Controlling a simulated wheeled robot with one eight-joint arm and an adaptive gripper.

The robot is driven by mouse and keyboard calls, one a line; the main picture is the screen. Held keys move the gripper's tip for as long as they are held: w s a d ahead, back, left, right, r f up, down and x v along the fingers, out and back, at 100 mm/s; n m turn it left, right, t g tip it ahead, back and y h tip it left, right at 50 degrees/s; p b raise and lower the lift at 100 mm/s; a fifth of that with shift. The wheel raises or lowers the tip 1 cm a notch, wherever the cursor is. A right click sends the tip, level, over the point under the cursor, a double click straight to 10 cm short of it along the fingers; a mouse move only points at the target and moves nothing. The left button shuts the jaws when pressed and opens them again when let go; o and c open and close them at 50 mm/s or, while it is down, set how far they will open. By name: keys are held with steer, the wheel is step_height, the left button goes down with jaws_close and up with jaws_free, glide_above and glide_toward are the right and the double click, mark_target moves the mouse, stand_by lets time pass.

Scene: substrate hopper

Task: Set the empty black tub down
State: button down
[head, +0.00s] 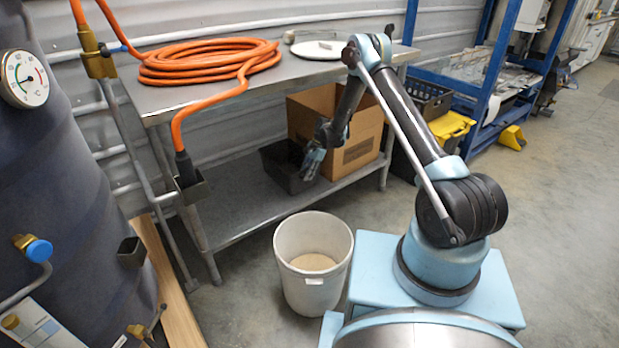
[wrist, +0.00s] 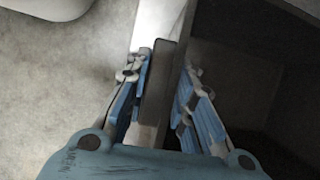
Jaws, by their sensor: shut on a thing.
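The black tub (head: 283,168) is at the lower shelf of the metal table, in front of the cardboard box, and looks upright. My gripper (head: 312,160) reaches to its right side and is shut on its wall. In the wrist view my gripper (wrist: 163,95) has one blue finger on each side of the dark wall of the tub (wrist: 165,75). The tub's inside is dark, and no contents show in the part I see. I cannot tell whether its base touches the shelf (head: 245,205).
An open cardboard box (head: 365,155) stands on the shelf behind the tub. A white bucket (head: 298,285) with pale material inside stands on the floor in front. An orange hose (head: 205,62) lies coiled on the tabletop above. The shelf's left part is clear.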

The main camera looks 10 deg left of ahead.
steer(key=shift+f, duration=0.5)
steer(key=c, duration=1.4)
jaws_free()
steer(key=shift+o, duration=0.2)
steer(key=shift+d, duration=0.1)
steer(key=v, duration=1.2)
